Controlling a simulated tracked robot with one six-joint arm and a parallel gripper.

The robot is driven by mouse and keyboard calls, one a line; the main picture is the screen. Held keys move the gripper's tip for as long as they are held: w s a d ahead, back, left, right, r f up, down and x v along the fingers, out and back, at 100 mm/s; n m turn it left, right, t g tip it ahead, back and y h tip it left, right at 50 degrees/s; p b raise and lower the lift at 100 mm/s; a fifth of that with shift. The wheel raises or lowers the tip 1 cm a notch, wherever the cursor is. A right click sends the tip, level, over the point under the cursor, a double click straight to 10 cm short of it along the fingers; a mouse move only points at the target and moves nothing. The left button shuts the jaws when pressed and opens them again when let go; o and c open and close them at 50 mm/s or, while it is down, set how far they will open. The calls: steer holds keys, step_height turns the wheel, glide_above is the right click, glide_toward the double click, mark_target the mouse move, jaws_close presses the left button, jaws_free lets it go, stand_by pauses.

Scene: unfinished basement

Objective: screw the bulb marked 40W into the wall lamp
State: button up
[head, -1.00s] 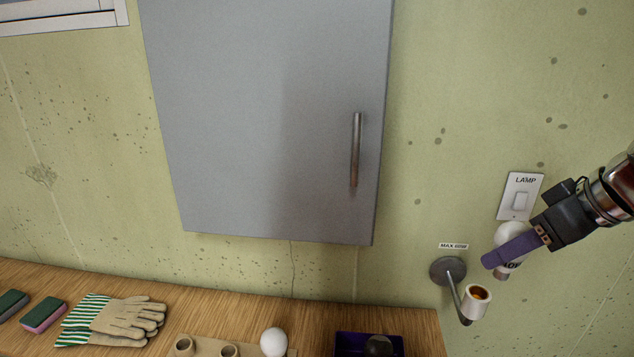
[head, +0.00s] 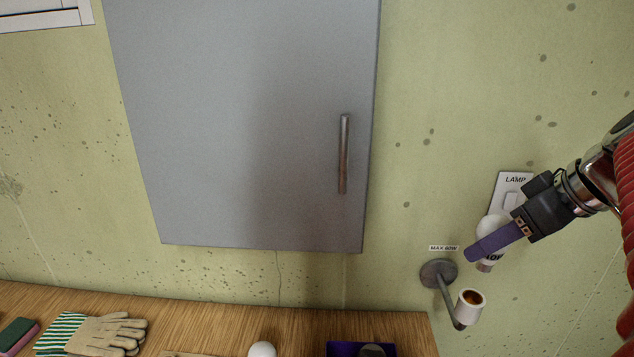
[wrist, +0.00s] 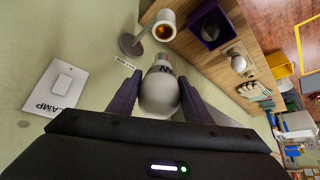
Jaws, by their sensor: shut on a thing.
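My gripper (head: 487,246) is shut on a white bulb (head: 490,228), with its purple fingers on either side of the glass. Part of a dark marking shows on the bulb, partly hidden by a finger; its end reads like "0W". In the wrist view the bulb (wrist: 160,92) sits between the fingers with its base pointing away from my gripper. The wall lamp (head: 469,305) has a grey round wall plate, a bent arm and a white socket that opens upward. The bulb is above the socket, a little to its right in the head view, and apart from it.
A "LAMP" switch (head: 511,190) is on the wall behind my gripper. A "MAX 60W" label (head: 444,248) is above the lamp plate. A grey cabinet (head: 250,130) hangs to the left. The bench (head: 210,322) holds gloves (head: 105,334), another white bulb (head: 262,349) and a purple box (head: 335,349).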

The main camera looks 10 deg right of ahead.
mark_target(487, 262)
steer(key=shift+f, duration=0.8)
steer(key=shift+f, duration=0.35)
steer(key=shift+f, duration=0.35)
steer(key=shift+f, duration=0.35)
steer(key=shift+f, duration=0.1)
steer(key=shift+f, duration=0.25)
steer(key=shift+f, duration=2.1)
